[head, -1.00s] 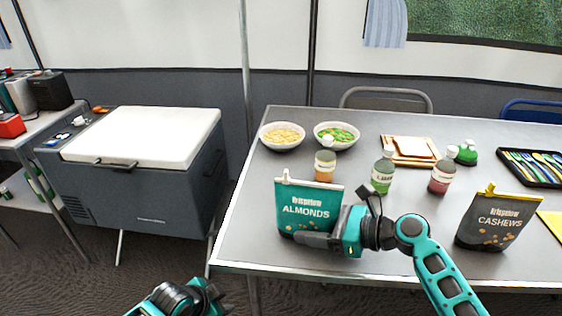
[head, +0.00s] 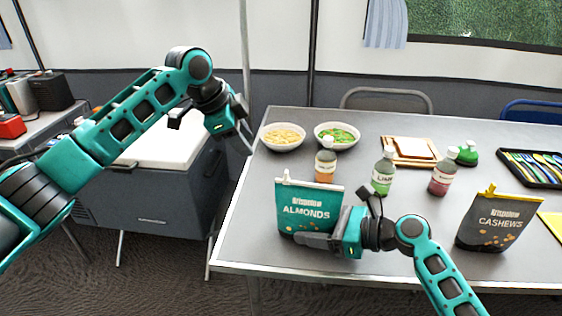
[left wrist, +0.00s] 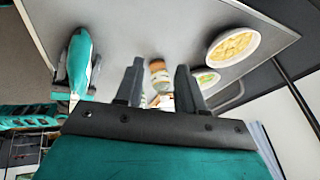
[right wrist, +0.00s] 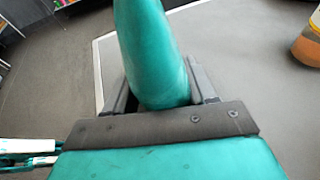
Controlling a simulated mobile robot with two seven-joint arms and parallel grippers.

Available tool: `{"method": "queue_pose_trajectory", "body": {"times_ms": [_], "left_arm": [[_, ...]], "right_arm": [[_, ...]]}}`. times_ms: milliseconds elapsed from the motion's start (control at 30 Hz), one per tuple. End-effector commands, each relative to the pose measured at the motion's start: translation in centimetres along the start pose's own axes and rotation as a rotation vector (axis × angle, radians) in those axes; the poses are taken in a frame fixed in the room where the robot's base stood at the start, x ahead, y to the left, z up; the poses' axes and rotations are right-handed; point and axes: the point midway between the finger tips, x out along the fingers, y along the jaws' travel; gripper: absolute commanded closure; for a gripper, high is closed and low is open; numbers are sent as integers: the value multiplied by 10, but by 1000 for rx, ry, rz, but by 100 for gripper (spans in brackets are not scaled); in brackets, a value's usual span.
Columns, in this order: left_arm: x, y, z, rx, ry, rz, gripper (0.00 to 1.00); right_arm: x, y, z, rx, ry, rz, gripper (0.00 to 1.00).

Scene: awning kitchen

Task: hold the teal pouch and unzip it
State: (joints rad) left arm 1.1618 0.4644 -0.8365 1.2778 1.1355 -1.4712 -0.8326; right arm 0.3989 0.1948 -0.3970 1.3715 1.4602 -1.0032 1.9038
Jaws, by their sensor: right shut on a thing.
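The teal pouch (head: 308,206), marked ALMONDS, stands upright near the table's front left edge. A small white pull tab (head: 287,176) sticks up at its top left corner. My right gripper (head: 305,241) is shut on the pouch's lower part from the front right. The pouch also fills the space between the fingers in the right wrist view (right wrist: 152,50). My left gripper (head: 243,128) is up in the air, left of the pouch and apart from it. Its fingers are spread and empty in the left wrist view (left wrist: 160,78), where the pouch (left wrist: 78,62) is at the left.
Behind the pouch are a sauce bottle (head: 326,163), two bowls (head: 283,137) and other bottles (head: 383,175). A dark cashew pouch (head: 497,220) stands at the right. A cooler (head: 150,200) is left of the table (head: 245,235), below my left arm.

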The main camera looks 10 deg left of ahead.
Motion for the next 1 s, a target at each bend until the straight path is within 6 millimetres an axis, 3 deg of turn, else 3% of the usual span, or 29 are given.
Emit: {"method": "queue_pose_trajectory", "body": {"times_ms": [33, 200, 300, 433, 633, 1000], "left_arm": [[-23, 6, -21, 20, 19, 57, 62], [-80, 36, -62, 91, 40, 239, 62], [-103, 49, -74, 130, 37, 307, 62], [-117, 58, -80, 158, 33, 353, 62], [-101, 68, -81, 165, 31, 365, 62], [-33, 93, -81, 163, 32, 364, 62]], "right_arm": [[0, 0, -1, 1, 2, -1, 69], [0, 0, -1, 1, 2, -1, 69], [0, 0, -1, 1, 2, -1, 69], [0, 0, -1, 1, 2, -1, 69], [0, 0, -1, 1, 2, -1, 69], [-1, -1, -1, 0, 2, -2, 69]]}}
